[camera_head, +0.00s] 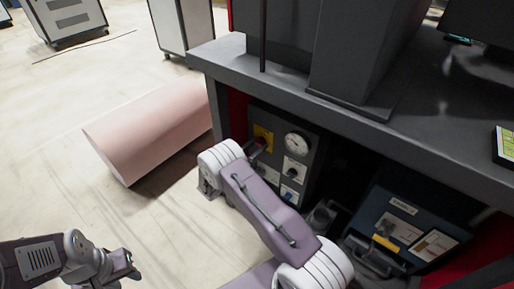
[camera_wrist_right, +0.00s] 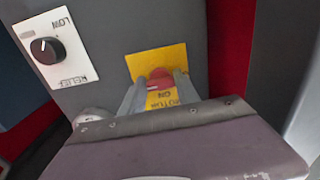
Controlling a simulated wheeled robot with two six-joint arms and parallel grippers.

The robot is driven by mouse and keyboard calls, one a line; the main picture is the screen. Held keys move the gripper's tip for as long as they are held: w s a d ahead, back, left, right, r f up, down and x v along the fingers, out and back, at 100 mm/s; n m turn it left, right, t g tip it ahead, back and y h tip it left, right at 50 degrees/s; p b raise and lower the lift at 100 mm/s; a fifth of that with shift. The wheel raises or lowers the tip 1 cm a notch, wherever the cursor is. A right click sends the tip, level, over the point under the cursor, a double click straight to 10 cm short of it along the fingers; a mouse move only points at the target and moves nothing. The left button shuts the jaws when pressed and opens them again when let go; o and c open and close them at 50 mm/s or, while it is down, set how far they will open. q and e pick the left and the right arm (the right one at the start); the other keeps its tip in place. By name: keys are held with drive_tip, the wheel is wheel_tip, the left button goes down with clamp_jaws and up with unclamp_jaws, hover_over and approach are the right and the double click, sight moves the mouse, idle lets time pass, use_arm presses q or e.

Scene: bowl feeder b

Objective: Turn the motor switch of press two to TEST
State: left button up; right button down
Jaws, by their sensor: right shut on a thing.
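The motor switch is a red knob (camera_wrist_right: 160,76) on a yellow plate (camera_wrist_right: 170,56) in the right wrist view. The plate carries partly hidden, upside-down lettering that includes "ON"; I cannot read "TEST". My right gripper (camera_wrist_right: 157,88) has one finger on each side of the knob and is shut on it. In the head view the yellow plate (camera_head: 263,134) sits at the upper left of the dark control panel (camera_head: 315,144), and my right arm partly covers the knob. My left gripper (camera_head: 128,266) is low at the left, away from the panel; its jaws are unclear.
A white gauge (camera_head: 298,143) and a black relief knob (camera_wrist_right: 46,50) share the panel. The dark worktop (camera_head: 275,88) overhangs it. A dark blue case (camera_head: 405,226) stands at the right.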

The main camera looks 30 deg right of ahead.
idle(0.4)
drive_tip(key=c, duration=0.9)
unclamp_jaws()
drive_tip(key=shift+a, duration=0.1)
drive_tip(key=p+v, duration=0.4)
drive_tip(key=v, duration=0.5)
